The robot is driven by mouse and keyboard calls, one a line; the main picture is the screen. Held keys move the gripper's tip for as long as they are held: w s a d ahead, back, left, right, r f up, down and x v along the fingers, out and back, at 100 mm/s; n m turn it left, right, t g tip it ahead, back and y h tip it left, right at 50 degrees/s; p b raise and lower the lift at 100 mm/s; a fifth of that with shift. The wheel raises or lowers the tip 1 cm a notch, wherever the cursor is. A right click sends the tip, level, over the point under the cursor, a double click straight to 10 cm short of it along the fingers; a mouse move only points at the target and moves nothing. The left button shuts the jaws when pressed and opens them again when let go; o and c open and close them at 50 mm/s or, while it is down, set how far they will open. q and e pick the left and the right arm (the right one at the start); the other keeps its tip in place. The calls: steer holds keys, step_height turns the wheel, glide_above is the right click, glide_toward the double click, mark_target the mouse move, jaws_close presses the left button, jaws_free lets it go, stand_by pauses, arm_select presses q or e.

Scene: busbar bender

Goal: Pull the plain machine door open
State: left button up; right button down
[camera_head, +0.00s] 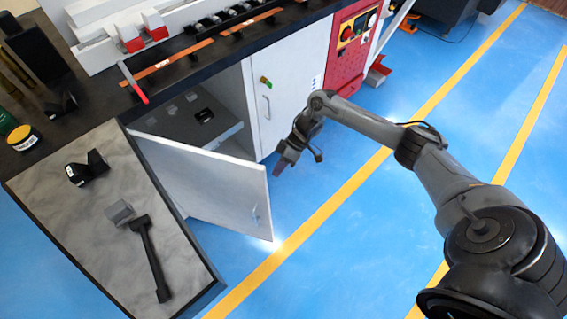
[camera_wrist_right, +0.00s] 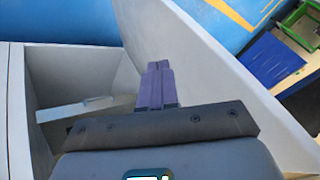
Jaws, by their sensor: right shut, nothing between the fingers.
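The plain white machine door (camera_head: 207,184) stands wide open, swung out from the cabinet below the bench. The cabinet opening (camera_head: 196,115) shows a grey shelf inside. My right gripper (camera_head: 279,169) is just beyond the door's free upper corner, pointing down. In the right wrist view, its purple fingers (camera_wrist_right: 157,85) are together and empty, in front of the door panel (camera_wrist_right: 205,75). I cannot tell whether they touch it. My left gripper is not in view.
A second white door (camera_head: 284,85) with a handle is closed beside the opening, next to a red control panel (camera_head: 350,45). A grey-topped table (camera_head: 100,225) holds a hammer (camera_head: 150,258) near the open door. Blue floor (camera_head: 340,225) is clear at right.

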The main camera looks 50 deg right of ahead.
steer(key=a+f, duration=0.3)
steer(key=a, duration=0.3)
steer(key=shift+s+a+f+b, duration=0.2)
steer(key=shift+s+f+b, duration=0.1)
steer(key=shift+s+b, duration=0.05)
